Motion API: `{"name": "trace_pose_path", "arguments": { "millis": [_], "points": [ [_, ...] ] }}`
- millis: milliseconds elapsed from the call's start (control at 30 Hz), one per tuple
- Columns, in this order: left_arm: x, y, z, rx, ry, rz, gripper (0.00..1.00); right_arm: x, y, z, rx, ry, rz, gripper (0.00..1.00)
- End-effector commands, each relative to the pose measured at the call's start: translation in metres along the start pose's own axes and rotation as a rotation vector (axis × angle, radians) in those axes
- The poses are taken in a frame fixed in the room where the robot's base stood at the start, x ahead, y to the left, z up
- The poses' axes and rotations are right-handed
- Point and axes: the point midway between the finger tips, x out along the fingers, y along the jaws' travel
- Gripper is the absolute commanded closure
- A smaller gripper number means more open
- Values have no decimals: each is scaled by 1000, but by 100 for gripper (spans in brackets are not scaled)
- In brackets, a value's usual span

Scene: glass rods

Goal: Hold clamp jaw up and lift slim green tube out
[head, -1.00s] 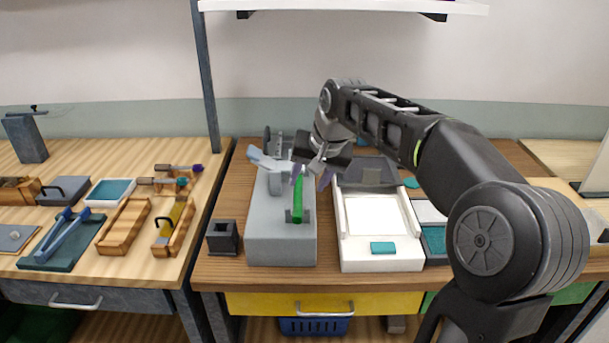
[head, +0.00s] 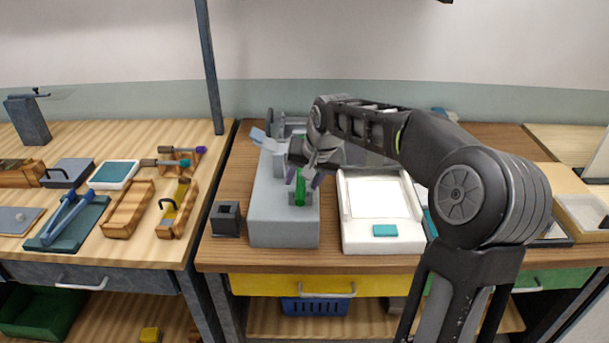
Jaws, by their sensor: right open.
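The slim green tube (head: 300,190) lies along the top of a grey block-shaped fixture (head: 284,232), held near its front end in a small grey support. The clamp's pale blue-grey lever (head: 262,139) sticks up to the left at the back of the fixture. My right gripper (head: 304,180) is open, pointing down over the tube, with its purple-grey fingertips on either side of it. I cannot tell whether they touch it. The gripper hides the tube's rear part and some of the clamp. My left gripper is not in view.
A small dark square holder (head: 226,219) stands left of the fixture. A white tray (head: 382,245) with a teal block stands close on the right. The left table holds wooden trays (head: 128,210) and tools. Bare wood lies before the fixture.

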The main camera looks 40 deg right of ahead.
Motion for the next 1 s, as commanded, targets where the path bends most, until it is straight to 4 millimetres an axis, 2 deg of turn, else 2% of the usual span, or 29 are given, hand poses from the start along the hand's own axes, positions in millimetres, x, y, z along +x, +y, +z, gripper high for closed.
{"name": "trace_pose_path", "arguments": {
  "millis": [100, 600, 700, 933, 967, 1000],
  "points": [
    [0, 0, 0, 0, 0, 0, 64, 0, 0, 0, 0, 0, 0, 53],
    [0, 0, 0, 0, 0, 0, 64, 0, 0, 0, 0, 0, 0, 94],
    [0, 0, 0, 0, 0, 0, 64, 0, 0, 0, 0, 0, 0, 100],
    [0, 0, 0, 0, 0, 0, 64, 0, 0, 0, 0, 0, 0, 100],
    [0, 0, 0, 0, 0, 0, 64, 0, 0, 0, 0, 0, 0, 77],
    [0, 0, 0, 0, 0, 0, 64, 0, 0, 0, 0, 0, 0, 74]
  ]
}}
